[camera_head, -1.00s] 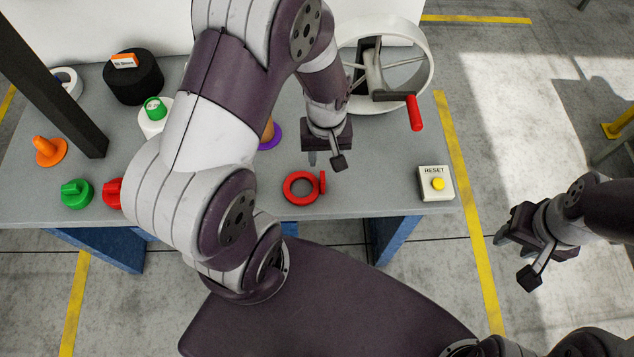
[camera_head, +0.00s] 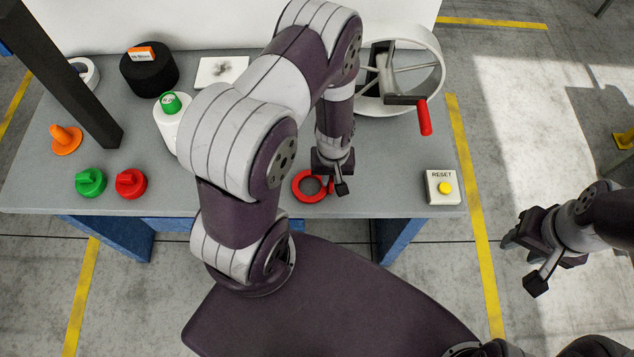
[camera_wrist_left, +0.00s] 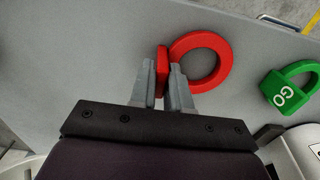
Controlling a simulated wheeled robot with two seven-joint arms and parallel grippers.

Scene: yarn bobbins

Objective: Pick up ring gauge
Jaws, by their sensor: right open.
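A red ring gauge (camera_head: 308,186) with a small tab lies near the front edge of the grey table. In the left wrist view the red ring gauge (camera_wrist_left: 222,57) shows its ring to the right and its tab between my left fingers. My left gripper (camera_head: 336,187) is at that tab, and in the left wrist view the left gripper (camera_wrist_left: 163,78) is closed with a finger against each side of it. A green ring gauge marked GO (camera_wrist_left: 288,92) shows at the right of the wrist view. My right gripper (camera_head: 522,262) is open and empty, off the table's right side.
A reset box (camera_head: 442,188) with a yellow button stands to the right. A white wheel with a red handle (camera_head: 424,118) is behind.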

